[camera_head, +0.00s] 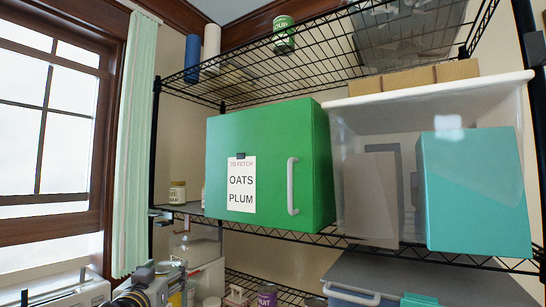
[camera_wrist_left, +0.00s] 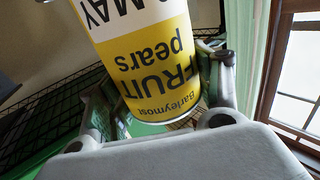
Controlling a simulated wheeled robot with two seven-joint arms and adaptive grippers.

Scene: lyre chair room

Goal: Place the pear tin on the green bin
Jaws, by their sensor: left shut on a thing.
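The pear tin (camera_wrist_left: 150,60), yellow with a white band and the words "FRUIT pears", fills the middle of the left wrist view, its lettering upside down there. My left gripper (camera_head: 150,283) is low at the left in the head view, below the middle shelf and left of the bin. Its fingers are shut on the tin's sides in the wrist view. The green bin (camera_head: 268,150) stands on the middle shelf, with a white handle and a note reading "TO FETCH OATS PLUM". The bin's top is seen from below its level, so its upper surface is hidden. My right gripper does not show.
The wire top shelf (camera_head: 330,45) is above the bin, with a green tin (camera_head: 284,34) and a blue cylinder (camera_head: 192,58). A clear bin (camera_head: 350,120) and a teal box (camera_head: 475,190) stand to the right. A small jar (camera_head: 177,192) is left of the green bin.

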